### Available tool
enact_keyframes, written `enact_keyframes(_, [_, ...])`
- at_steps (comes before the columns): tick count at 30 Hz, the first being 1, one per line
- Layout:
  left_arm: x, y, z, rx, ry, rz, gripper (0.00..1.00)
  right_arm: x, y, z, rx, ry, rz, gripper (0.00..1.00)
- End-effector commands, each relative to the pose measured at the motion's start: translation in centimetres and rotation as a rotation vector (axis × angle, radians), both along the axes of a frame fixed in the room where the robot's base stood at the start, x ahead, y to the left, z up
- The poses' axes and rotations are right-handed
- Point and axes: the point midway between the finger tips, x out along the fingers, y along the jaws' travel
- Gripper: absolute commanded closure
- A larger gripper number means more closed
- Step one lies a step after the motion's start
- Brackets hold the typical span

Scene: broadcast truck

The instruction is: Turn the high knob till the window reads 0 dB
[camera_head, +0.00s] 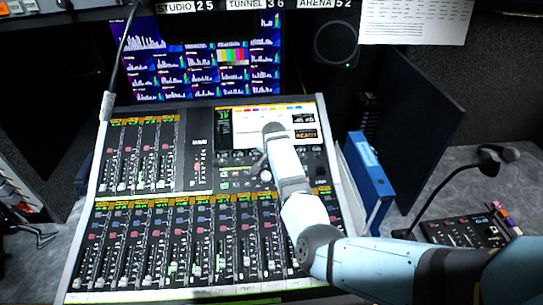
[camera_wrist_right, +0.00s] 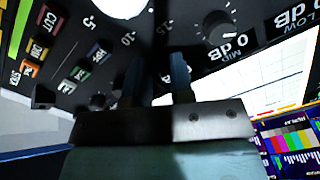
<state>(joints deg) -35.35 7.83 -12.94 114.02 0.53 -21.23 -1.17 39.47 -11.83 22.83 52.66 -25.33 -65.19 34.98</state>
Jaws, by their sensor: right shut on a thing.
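The mixing console (camera_head: 199,151) stands in the middle of the head view. My right arm reaches over its upper right section, and its gripper tip is hidden there behind my own wrist. In the right wrist view my right gripper (camera_wrist_right: 157,82) has its two fingers close together around a dark thing against the panel, which looks like the high knob; its edges are mostly hidden. The mid knob (camera_wrist_right: 220,28) is beside the fingers. The mid window (camera_wrist_right: 233,46) and the low window (camera_wrist_right: 291,16) each read 0 dB. I cannot see the high window's reading. My left gripper is not in view.
The console's screen (camera_head: 240,113) is above my wrist. A blue binder (camera_head: 370,172) stands right of the console. A gooseneck lamp or microphone (camera_head: 488,160) and a small panel (camera_head: 462,232) are farther right. Monitors (camera_head: 200,62) are behind.

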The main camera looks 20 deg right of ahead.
Motion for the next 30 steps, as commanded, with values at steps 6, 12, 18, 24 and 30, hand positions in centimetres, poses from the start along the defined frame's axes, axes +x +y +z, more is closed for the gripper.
enact_keyframes(6, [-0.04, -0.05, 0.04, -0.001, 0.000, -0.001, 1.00, -0.03, 0.02, -0.05, 0.010, -0.002, -0.022, 1.00])
enact_keyframes(12, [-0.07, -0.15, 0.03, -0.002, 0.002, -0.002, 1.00, -0.03, 0.03, -0.06, 0.010, -0.002, -0.022, 1.00])
enact_keyframes(18, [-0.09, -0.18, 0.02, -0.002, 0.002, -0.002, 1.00, -0.03, 0.03, -0.06, 0.009, -0.002, -0.021, 0.55])
enact_keyframes(24, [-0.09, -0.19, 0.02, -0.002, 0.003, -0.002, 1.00, -0.02, 0.01, -0.03, 0.008, -0.002, -0.021, 0.54])
enact_keyframes(30, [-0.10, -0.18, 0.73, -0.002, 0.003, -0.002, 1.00, 0.04, -0.13, 0.79, 0.009, -0.003, -0.021, 0.54])
